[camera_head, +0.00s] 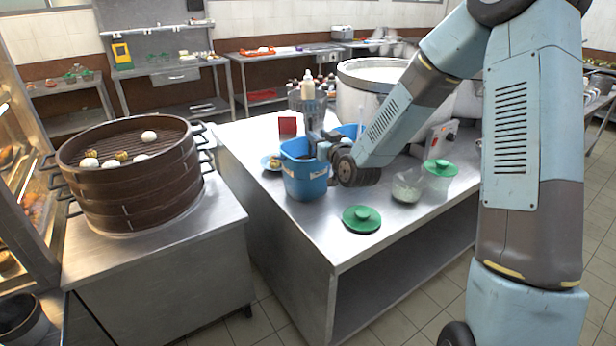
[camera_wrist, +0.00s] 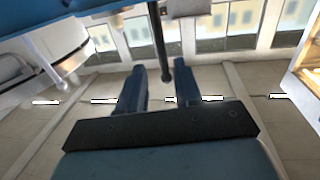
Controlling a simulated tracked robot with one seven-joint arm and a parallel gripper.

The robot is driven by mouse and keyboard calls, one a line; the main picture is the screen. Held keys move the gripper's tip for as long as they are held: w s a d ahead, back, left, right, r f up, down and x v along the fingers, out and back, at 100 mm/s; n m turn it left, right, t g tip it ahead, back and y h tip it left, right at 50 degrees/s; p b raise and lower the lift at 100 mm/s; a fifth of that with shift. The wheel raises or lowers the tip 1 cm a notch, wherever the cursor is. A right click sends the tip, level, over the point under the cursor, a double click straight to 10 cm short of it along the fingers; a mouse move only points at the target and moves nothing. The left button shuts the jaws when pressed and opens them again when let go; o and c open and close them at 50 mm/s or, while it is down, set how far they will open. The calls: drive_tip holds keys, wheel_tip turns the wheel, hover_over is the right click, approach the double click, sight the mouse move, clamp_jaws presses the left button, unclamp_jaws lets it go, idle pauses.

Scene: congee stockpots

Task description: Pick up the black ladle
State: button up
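A thin black rod, which looks like the handle of the black ladle (camera_wrist: 158,42), comes down from the top of the wrist view. Its end lies between the two fingers of my gripper (camera_wrist: 160,68), with a visible gap on each side. The fingers are apart and hold nothing. In the head view my gripper is at the blue bucket (camera_head: 304,182), near its rim, partly hidden by my own arm. I cannot make out the ladle clearly there; its bowl is not visible.
A green lid (camera_head: 361,219) and a clear container (camera_head: 407,190) stand on the steel table (camera_head: 300,225) to the right of the bucket. A large stockpot (camera_head: 352,105) is behind. A small red item (camera_head: 287,125) is left of my gripper. A bamboo steamer (camera_head: 130,185) stands far left.

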drive_tip(key=shift+x, duration=2.9)
drive_tip(key=shift+s+a+f, duration=0.1)
drive_tip(key=shift+a, duration=0.05)
clamp_jaws()
